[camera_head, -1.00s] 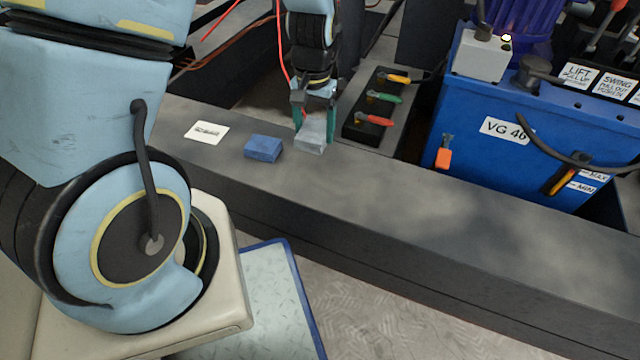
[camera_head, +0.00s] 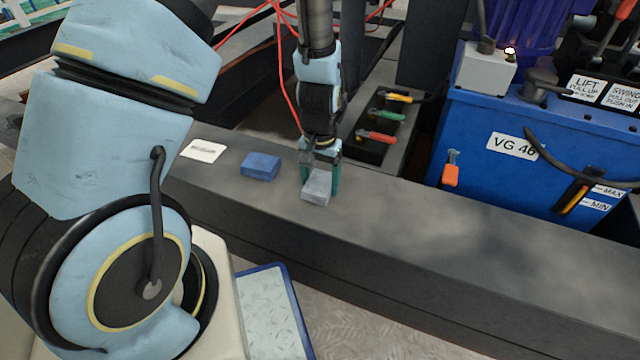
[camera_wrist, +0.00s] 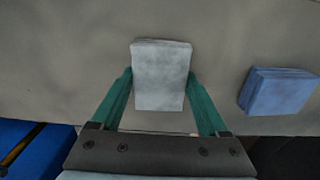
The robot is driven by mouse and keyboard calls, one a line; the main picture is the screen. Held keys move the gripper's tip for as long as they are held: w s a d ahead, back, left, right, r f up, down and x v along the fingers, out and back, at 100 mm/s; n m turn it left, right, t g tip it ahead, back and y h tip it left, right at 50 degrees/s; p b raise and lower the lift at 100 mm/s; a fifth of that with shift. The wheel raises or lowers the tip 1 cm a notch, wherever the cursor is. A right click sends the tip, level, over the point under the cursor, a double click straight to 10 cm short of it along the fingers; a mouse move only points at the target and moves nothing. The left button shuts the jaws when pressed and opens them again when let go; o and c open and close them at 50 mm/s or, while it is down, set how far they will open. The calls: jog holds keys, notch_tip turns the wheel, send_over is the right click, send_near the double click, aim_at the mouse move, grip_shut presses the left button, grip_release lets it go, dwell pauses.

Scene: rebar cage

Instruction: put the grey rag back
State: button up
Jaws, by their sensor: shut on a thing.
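The grey rag (camera_head: 316,187) is a folded pale grey block at the grey ledge (camera_head: 420,225), right of a blue folded rag (camera_head: 260,166). My gripper (camera_head: 320,182) points down, with its green fingers on either side of the grey rag, shut on it. In the wrist view the grey rag (camera_wrist: 161,75) sits between the fingertips (camera_wrist: 161,82), and the blue rag (camera_wrist: 278,92) lies to the right, apart from it. Whether the grey rag touches the ledge is hard to tell.
A white label card (camera_head: 203,151) lies left of the blue rag. A black block with coloured-handled tools (camera_head: 378,125) stands behind my gripper. A blue tank marked VG 46 (camera_head: 510,165) is at the right. The ledge's right part is clear.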

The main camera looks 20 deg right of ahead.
aim_at(320, 182)
jog(key=o, duration=1.2)
jog(key=shift+f, duration=0.1)
notch_tip(320, 182, up, 12)
jog(key=p, duration=0.5)
jog(key=a+r+n, duration=0.2)
jog(key=a+r, duration=0.2)
jog(key=a, duration=0.4)
jog(key=w+a+r+n+t, duration=0.1)
jog(key=a+r+n, duration=0.2)
jog(key=a, duration=0.6)
jog(key=a+r+n, duration=0.2)
jog(key=a+r, duration=0.4)
jog(key=a, duration=0.2)
jog(key=shift+w+a+t, duration=0.15)
jog(key=shift+t, duration=0.15)
